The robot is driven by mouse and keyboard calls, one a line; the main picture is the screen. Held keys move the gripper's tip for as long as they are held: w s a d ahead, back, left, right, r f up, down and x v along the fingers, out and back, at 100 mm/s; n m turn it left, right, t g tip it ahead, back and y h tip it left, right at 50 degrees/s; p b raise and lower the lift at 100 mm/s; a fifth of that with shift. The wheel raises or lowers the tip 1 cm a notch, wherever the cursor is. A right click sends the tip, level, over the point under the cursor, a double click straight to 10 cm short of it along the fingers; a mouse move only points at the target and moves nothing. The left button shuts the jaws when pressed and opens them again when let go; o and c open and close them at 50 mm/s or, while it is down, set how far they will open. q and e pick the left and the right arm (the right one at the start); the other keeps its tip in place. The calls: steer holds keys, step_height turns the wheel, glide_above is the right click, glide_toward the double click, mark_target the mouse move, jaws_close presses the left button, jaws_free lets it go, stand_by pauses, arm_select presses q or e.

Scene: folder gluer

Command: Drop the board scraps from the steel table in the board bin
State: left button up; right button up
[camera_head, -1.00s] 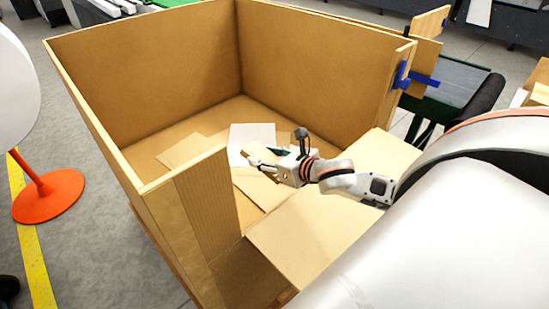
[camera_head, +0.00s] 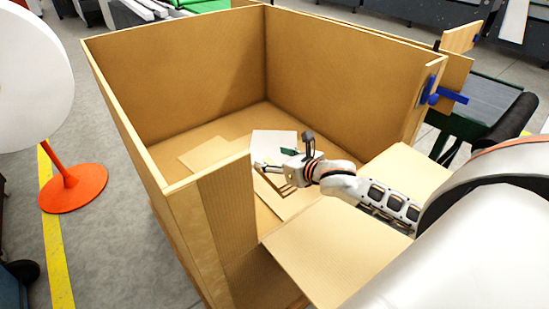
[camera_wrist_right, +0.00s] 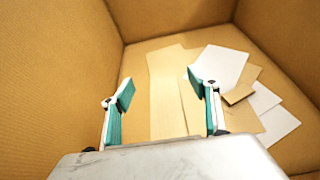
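The board bin (camera_head: 115,110) is a large open brown box with a cut-down front side. Flat scraps lie on its floor: a white sheet (camera_head: 274,142), a tan board (camera_head: 205,154), and in the right wrist view several more, including a white piece (camera_wrist_right: 220,65), a long tan strip (camera_wrist_right: 166,95) and a small brown piece (camera_wrist_right: 242,86). My right gripper (camera_head: 268,163) reaches over the front opening into the bin. In the right wrist view (camera_wrist_right: 160,90) its green-padded fingers are wide apart with nothing held between them. My left gripper and the steel table are not in view.
A tan flap (camera_head: 320,255) folds outward at the bin's front, under my right arm. A blue clamp (camera_head: 440,92) is on the bin's right edge, beside a dark conveyor (camera_head: 490,100).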

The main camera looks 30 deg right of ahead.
steer(key=shift+s, duration=0.1)
steer(key=a+v, duration=0.1)
steer(key=v, duration=1)
steer(key=shift+s+d+r, duration=0.15)
steer(key=shift+s+d, duration=0.25)
steer(key=shift+d, duration=0.1)
stand_by(0.6)
